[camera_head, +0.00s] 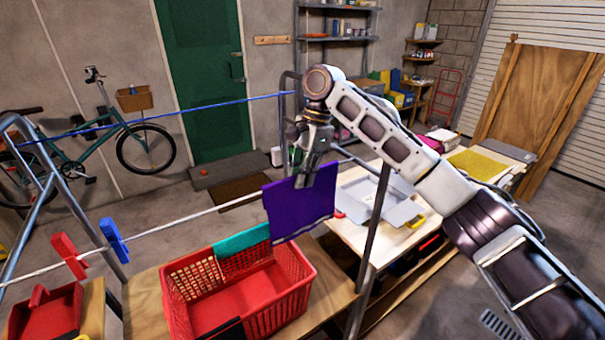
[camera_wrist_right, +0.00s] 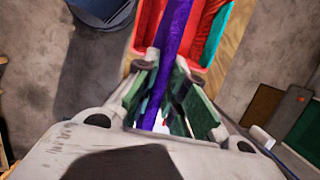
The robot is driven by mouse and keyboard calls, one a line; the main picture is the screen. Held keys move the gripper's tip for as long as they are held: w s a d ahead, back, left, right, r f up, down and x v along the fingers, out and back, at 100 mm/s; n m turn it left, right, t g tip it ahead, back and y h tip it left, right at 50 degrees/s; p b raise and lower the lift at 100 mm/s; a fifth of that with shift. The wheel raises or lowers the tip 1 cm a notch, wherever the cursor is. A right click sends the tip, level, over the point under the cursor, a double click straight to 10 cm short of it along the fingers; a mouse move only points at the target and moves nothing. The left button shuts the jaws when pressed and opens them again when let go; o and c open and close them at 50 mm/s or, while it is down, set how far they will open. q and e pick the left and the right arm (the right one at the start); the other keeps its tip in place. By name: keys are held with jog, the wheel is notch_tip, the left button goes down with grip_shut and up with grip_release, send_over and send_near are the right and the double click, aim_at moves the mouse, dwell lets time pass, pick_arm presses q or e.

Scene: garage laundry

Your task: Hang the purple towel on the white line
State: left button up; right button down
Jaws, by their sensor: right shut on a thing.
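The purple towel (camera_head: 292,209) hangs down from my right gripper (camera_head: 310,172) in the head view, with a pale stripe near its lower edge. The gripper is shut on its top. In the right wrist view the towel (camera_wrist_right: 176,45) runs between the fingers (camera_wrist_right: 165,95) as a narrow strip. The white line (camera_head: 190,217) runs from the lower left up toward the towel, where it passes out of sight. I cannot tell whether the towel touches the line. My left gripper is not in view.
A red basket (camera_head: 297,283) with a teal cloth (camera_head: 242,242) over its rim stands on the wooden bench below. A red peg (camera_head: 69,256) and a blue peg (camera_head: 114,240) sit on the white line. A blue line (camera_head: 205,107) runs behind. A metal frame post (camera_head: 372,245) stands right of the towel.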

jog(key=c, duration=1.4)
grip_release()
jog(key=shift+v, duration=6.05)
